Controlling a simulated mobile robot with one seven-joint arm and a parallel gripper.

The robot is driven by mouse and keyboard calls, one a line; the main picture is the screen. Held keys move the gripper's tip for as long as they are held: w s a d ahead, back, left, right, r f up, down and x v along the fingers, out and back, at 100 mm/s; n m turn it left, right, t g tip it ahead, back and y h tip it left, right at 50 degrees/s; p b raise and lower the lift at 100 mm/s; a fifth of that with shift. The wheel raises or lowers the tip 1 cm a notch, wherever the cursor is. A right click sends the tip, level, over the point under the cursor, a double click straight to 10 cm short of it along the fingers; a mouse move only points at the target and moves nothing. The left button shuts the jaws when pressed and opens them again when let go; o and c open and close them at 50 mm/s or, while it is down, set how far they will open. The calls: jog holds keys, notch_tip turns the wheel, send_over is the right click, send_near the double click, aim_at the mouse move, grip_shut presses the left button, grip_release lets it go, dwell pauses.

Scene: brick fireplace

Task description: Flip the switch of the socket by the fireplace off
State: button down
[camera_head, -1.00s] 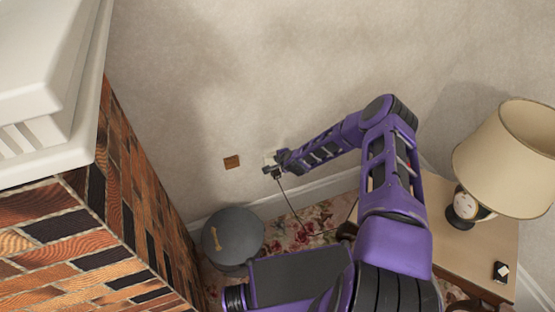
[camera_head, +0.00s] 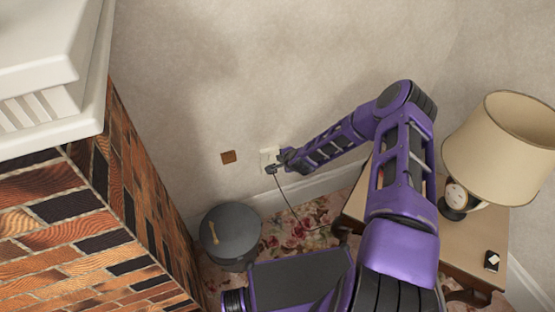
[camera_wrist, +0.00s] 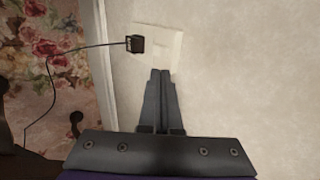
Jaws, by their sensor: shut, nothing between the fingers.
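The white wall socket (camera_head: 266,155) is on the wall to the right of the brick fireplace (camera_head: 130,200). In the wrist view the socket (camera_wrist: 168,47) shows as a pale plate with a black plug (camera_wrist: 135,44) at its left side and a cord hanging from it. My gripper (camera_head: 284,157) is at the socket's right side in the head view. In the wrist view my gripper (camera_wrist: 160,73) is shut and empty, its fingertips over the plate's lower edge. I cannot tell whether they touch it. The switch's position is too small to make out.
A small brown wall plate (camera_head: 228,157) is left of the socket. A dark lidded bin (camera_head: 232,236) stands below. A table (camera_head: 478,235) with a lamp (camera_head: 500,145) is at right. The cord (camera_head: 287,200) runs down to the floral carpet.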

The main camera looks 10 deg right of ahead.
jog(key=v, duration=0.5)
jog(key=shift+w+a+r+p, duration=0.1)
jog(key=shift+w+r+p, duration=0.1)
jog(key=shift+r+p, duration=0.2)
